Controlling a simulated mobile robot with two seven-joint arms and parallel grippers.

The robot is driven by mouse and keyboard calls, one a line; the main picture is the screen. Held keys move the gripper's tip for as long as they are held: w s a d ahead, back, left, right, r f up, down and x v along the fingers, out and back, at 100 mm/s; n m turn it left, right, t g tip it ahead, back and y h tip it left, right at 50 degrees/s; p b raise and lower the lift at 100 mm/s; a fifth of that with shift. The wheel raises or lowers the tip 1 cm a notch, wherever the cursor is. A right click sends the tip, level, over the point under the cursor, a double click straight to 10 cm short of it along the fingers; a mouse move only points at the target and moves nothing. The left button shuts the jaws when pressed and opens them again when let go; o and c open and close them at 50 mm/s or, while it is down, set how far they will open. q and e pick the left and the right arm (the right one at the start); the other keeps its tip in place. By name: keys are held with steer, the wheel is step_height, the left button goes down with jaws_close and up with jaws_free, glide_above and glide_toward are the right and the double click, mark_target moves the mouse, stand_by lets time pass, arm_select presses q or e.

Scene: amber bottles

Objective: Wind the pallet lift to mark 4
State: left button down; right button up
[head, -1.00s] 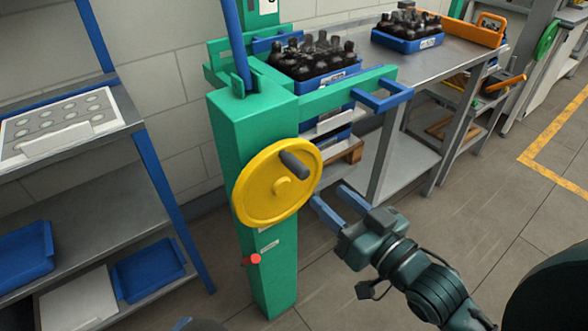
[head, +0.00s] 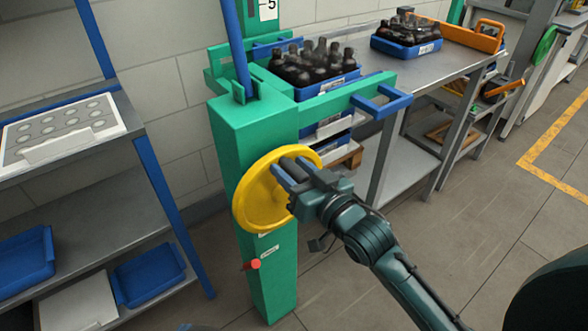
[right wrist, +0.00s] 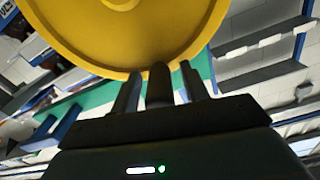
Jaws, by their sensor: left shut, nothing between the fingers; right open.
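The green pallet lift (head: 255,125) stands in the middle of the head view. Its yellow handwheel (head: 258,205) faces me and also fills the top of the right wrist view (right wrist: 130,45). My right gripper (head: 290,172) is at the wheel's upper right, with open fingers either side of the dark crank handle (right wrist: 159,85); contact cannot be told. A blue crate (head: 330,85) of dark bottles sits on the lift's carriage. A scale plate (head: 268,5) shows a 5 at the top edge; the other marks are out of view. Only a sliver of my left gripper (head: 190,327) shows at the bottom edge.
A red knob (head: 255,264) sticks out low on the column. Blue bars (head: 383,101) jut from the carriage above my right arm. A shelf rack (head: 80,160) stands left. A steel table (head: 445,65) with another bottle crate (head: 405,47) stands behind right. The floor at right is clear.

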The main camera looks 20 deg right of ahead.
steer(key=shift+c, duration=0.2)
jaws_close()
stand_by(0.4)
